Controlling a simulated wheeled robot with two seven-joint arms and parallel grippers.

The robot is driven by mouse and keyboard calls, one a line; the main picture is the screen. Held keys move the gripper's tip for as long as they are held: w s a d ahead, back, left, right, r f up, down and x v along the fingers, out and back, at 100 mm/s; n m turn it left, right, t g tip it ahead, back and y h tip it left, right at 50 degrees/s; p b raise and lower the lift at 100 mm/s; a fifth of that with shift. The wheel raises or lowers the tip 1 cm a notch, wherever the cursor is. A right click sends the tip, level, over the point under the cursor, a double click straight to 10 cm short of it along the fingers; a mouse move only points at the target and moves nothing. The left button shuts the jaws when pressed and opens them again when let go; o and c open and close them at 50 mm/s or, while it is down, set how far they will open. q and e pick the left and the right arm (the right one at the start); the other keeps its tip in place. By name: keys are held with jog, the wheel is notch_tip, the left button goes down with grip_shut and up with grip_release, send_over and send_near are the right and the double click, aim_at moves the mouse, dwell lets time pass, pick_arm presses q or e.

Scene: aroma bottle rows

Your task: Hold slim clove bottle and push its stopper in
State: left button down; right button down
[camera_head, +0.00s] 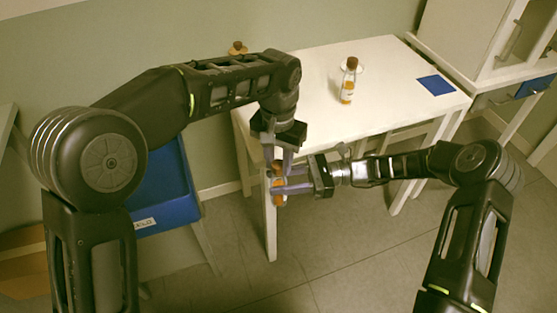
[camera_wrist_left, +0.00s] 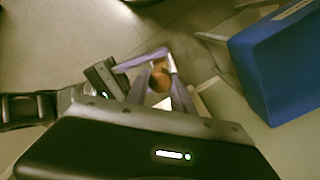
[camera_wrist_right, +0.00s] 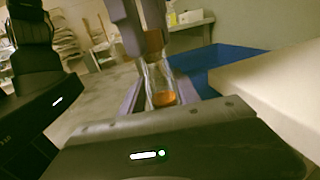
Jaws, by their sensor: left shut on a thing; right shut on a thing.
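The slim clear bottle (camera_wrist_right: 152,80) with orange contents (camera_wrist_right: 163,98) is upright between the fingers of my right gripper (camera_head: 277,190), off the near left end of the table. My right gripper is shut on the bottle's body. My left gripper (camera_head: 277,158) points down from above, shut on the brown stopper (camera_wrist_right: 154,41) at the bottle's top. The stopper also shows between the left fingers in the left wrist view (camera_wrist_left: 160,76). How deep the stopper sits in the neck is hidden by the left fingers.
A blue square (camera_head: 435,85) lies at the right. A brown item (camera_head: 237,47) shows behind my left arm.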

pick_arm(q)
jog(key=shift+a+f, duration=0.1)
jog(key=shift+f, duration=0.05)
jog(key=shift+r, duration=0.55)
jog(key=shift+r, duration=0.1)
dwell(0.6)
jog(key=shift+f, duration=0.8)
dwell(1.7)
jog(key=shift+r, duration=0.5)
jog(key=shift+f, duration=0.65)
dwell(2.6)
jog(key=c, duration=1.4)
grip_release()
jog(key=shift+r, duration=0.1)
